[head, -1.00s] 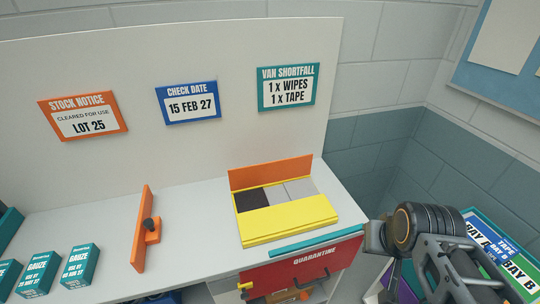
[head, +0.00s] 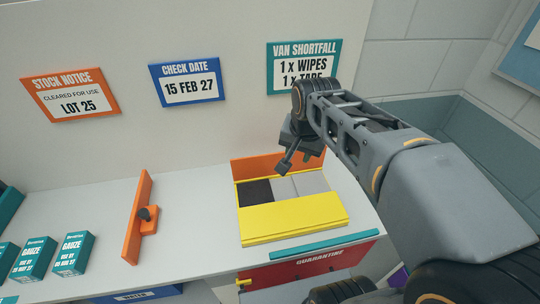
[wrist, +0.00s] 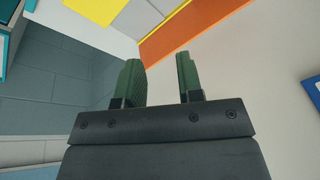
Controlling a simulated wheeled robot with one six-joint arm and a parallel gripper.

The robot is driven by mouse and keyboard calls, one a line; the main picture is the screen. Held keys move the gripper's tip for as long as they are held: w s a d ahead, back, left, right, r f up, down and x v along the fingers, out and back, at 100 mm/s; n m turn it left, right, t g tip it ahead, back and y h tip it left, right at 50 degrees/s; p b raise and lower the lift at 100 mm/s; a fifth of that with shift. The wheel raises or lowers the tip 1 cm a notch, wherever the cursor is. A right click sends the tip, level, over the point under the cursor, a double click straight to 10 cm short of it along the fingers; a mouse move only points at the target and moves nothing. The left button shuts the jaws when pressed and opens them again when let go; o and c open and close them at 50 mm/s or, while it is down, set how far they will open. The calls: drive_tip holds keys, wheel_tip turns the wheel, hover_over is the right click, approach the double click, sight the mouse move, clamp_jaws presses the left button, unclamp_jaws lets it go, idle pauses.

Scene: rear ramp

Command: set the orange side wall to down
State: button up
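The orange side wall (head: 278,165) stands upright along the back of a small yellow-edged box on the counter. The box's yellow side (head: 292,220) faces the front. Dark and light grey squares show between the two sides. In the wrist view the orange wall (wrist: 185,30) is near the top, beside a strip of yellow (wrist: 160,15). My gripper (head: 290,166) is above the back of the box, in front of part of the orange wall in the head view. Its green fingers (wrist: 160,80) are apart with nothing between them.
An orange upright divider (head: 135,220) with a black knob stands left of the box. Several teal gauze boxes (head: 73,254) are further left. A red quarantine drawer (head: 300,270) is below the counter's front edge. Bare counter lies between divider and box.

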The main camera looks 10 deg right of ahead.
drive_tip(key=w+f+m+g, duration=0.1)
drive_tip(key=w+m+g, duration=0.1)
drive_tip(key=w+m, duration=0.7)
drive_tip(key=m+g+b, duration=0.1)
drive_tip(key=m, duration=0.2)
hover_over(277, 155)
wheel_tip(277, 155, down, 4)
drive_tip(key=f, duration=0.6)
drive_tip(key=f+p, duration=0.1)
drive_tip(key=f, duration=0.6)
drive_tip(key=shift+w+d+f, duration=0.1)
drive_tip(key=shift+w, duration=0.1)
drive_tip(key=shift+c, duration=0.3)
clamp_jaws()
